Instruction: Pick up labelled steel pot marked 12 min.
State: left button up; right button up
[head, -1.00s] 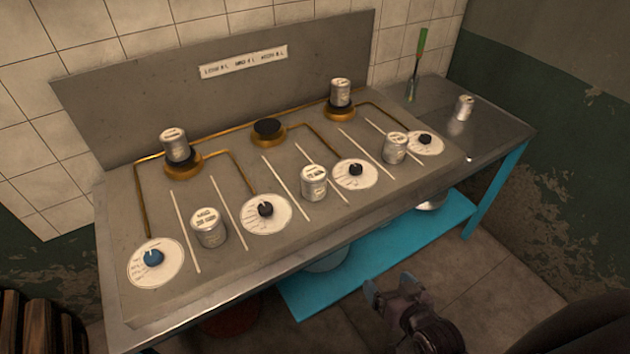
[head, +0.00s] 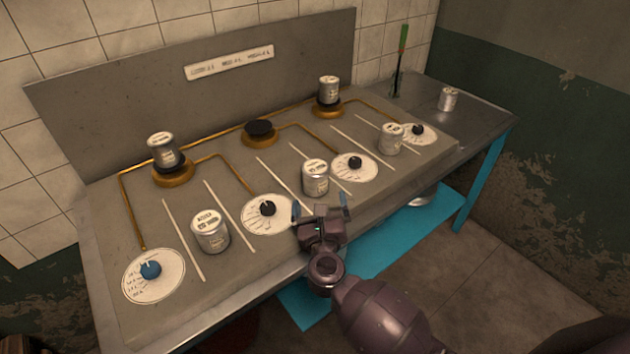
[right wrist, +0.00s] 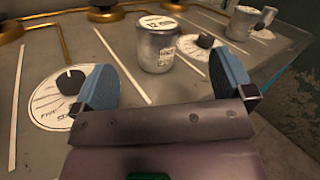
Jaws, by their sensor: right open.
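The steel pot marked 12 (right wrist: 156,46) stands upright on the grey panel, ahead of my right gripper (right wrist: 166,88) and between the lines of its two fingers in the right wrist view. In the head view the same pot (head: 315,176) stands in the middle front of the panel, between two white strips. My right gripper (head: 320,208) is open and empty, just in front of that pot, with a gap left between them. The left gripper is not in view.
Similar pots stand to the left (head: 210,232) and right (head: 391,139). Two more sit on the rear burners (head: 163,150) (head: 328,90); the middle burner (head: 260,132) is bare. Another pot (head: 448,99) and a green-handled tool (head: 402,50) are at the far right. Dials (head: 268,208) flank the pots.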

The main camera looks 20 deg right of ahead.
aim_at(315, 183)
jog(key=w+m, duration=0.1)
jog(key=f+m+g, duration=0.1)
jog(key=m, duration=0.1)
jog(key=shift+w+a+f+h, duration=0.2)
jog(key=shift+w+a+h, duration=0.1)
jog(key=shift+w, duration=0.1)
jog(key=shift+m, duration=0.4)
jog(key=x, duration=0.5)
jog(key=shift+w+d+f, duration=0.15)
jog(key=shift+w, duration=0.15)
jog(key=shift+f+b+x, duration=0.15)
jog(key=shift+b+x, duration=0.05)
jog(key=shift+x, duration=1.05)
jog(key=shift+f+b+x, duration=0.1)
jog(key=shift+b+x, duration=0.1)
jog(key=shift+x, duration=1.1)
jog(key=shift+d, duration=0.1)
jog(key=c, duration=1.1)
